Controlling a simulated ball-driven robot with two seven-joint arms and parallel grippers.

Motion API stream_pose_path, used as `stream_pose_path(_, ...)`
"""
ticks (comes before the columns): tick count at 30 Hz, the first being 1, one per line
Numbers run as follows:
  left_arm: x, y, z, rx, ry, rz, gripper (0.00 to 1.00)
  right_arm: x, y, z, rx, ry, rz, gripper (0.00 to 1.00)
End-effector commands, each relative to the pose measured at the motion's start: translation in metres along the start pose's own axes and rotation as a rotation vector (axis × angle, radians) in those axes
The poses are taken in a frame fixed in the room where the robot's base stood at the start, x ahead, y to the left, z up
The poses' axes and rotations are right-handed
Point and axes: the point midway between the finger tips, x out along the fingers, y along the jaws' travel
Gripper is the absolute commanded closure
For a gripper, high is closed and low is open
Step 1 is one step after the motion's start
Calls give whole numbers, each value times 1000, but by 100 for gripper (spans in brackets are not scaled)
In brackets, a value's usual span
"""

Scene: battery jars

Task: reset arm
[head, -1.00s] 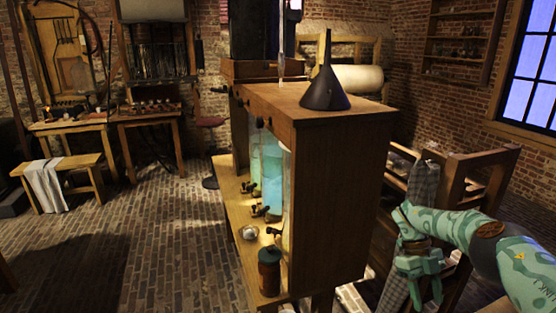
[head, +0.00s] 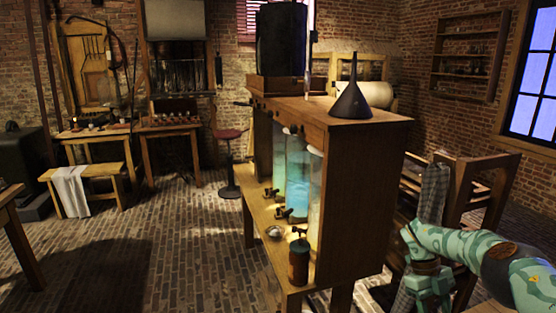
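My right arm comes in from the lower right in the head view, mottled green with a dark joint. Its gripper (head: 432,300) points down near the bottom edge. Its two fingers stand apart with nothing seen between them. The gripper is right of the wooden cabinet (head: 350,210) and apart from it. The cabinet holds tall glass jars, one with blue liquid (head: 298,180), with small taps along their lower front. My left arm and gripper are out of view.
A dark funnel (head: 351,104) stands on the cabinet top. A brown bottle (head: 299,262) and a small pale dish (head: 275,232) sit on its front ledge. A wooden chair-like frame (head: 478,190) is behind my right arm. The brick floor at left is open.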

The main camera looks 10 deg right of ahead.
Motion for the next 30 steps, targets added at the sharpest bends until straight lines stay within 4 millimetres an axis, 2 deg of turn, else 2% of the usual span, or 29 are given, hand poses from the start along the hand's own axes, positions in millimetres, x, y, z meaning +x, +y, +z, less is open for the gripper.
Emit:
stream_pose_path(6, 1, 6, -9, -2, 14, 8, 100, -3, 3, 27, -7, -143, 8, 51)
stream_pose_path(8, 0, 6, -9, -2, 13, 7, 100, -9, 10, 41, -12, -212, 32, 51)
stream_pose_path(11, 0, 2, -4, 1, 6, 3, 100, -26, 31, 68, -20, -354, 98, 51)
stream_pose_path(14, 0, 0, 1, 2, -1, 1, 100, -41, 62, 98, -22, -502, 196, 51)
stream_pose_path(17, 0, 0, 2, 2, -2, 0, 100, -55, 108, 131, -2, -660, 352, 51)
stream_pose_path(20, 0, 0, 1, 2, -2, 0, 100, -65, 175, 169, 98, -836, 630, 51)
stream_pose_path(21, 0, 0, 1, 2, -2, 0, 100, -64, 205, 185, 196, -899, 794, 51)
stream_pose_path(22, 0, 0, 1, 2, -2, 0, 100, -60, 224, 194, 296, -931, 920, 51)
stream_pose_path(23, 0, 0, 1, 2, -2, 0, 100, -54, 236, 202, 413, -950, 1037, 51)
stream_pose_path(25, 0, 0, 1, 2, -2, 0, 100, -17, 249, 214, 743, -932, 1267, 51)
stream_pose_path(26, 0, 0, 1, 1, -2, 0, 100, 8, 249, 216, 904, -903, 1341, 51)
stream_pose_path(27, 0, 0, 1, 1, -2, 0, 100, 46, 246, 215, 1114, -851, 1410, 51)
stream_pose_path(29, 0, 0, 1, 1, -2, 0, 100, 98, 240, 208, 1367, -773, 1455, 51)
stream_pose_path(30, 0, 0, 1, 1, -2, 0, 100, 134, 237, 199, 1513, -718, 1463, 51)
